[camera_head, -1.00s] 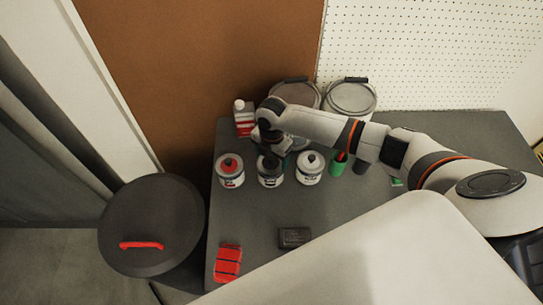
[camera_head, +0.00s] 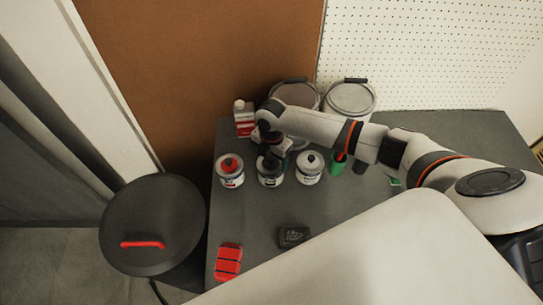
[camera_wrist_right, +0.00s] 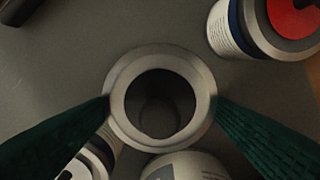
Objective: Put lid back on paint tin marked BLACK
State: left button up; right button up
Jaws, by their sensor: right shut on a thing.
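The middle tin (camera_head: 269,179) of a row of three stands upright on the dark table, with a dark top. Its label is too small to read. My right gripper (camera_head: 271,160) points down directly over this tin. My left gripper is not in view.
A red-and-white bottle (camera_head: 244,121), large pails (camera_head: 350,97) and a green can (camera_head: 337,165) stand nearby. A black box (camera_head: 293,237) and a red block (camera_head: 228,262) lie in front.

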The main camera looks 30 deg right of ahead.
dwell(0.3)
jog(key=o, duration=1)
jog(key=shift+c, duration=0.2)
jog(key=shift+r, duration=0.1)
jog(key=shift+r+p, duration=3.45)
jog(key=shift+p, duration=0.15)
grip_shut()
jog(key=shift+f, duration=0.25)
